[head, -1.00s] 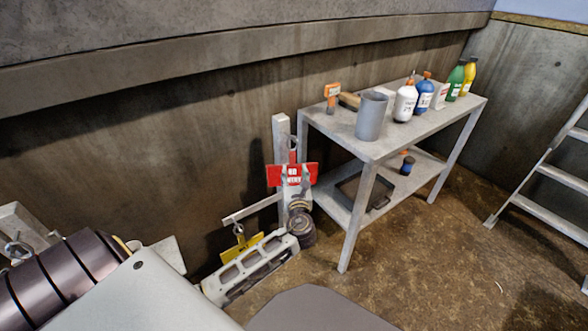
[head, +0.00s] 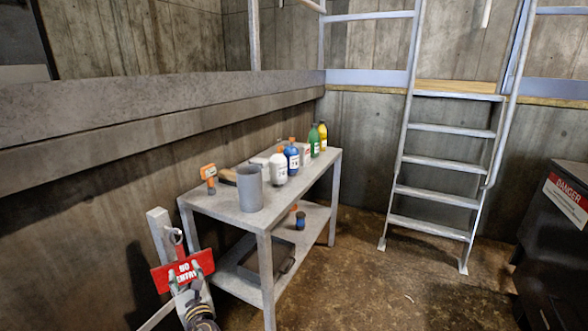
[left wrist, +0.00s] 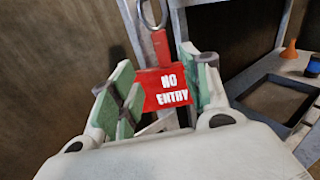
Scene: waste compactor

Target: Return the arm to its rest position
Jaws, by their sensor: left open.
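My left gripper (head: 184,279) is at the bottom left of the head view, right in front of the red NO ENTRY sign (head: 193,266). The sign hangs by a red strap from a ring on a pale post (head: 158,226). In the left wrist view my open left gripper (left wrist: 158,64) has one green-padded finger on each side of the sign (left wrist: 168,90). The sign appears to hang from its ring (left wrist: 152,12); whether a finger touches it I cannot tell. My right gripper is not in view.
A grey two-shelf table (head: 225,206) stands right of the sign, with a grey cup (head: 249,189), an orange tool (head: 208,176) and several bottles on top. A tray (head: 268,258) lies on its lower shelf. A ladder (head: 435,190) and a black DANGER box (head: 556,250) stand right, with clear floor between.

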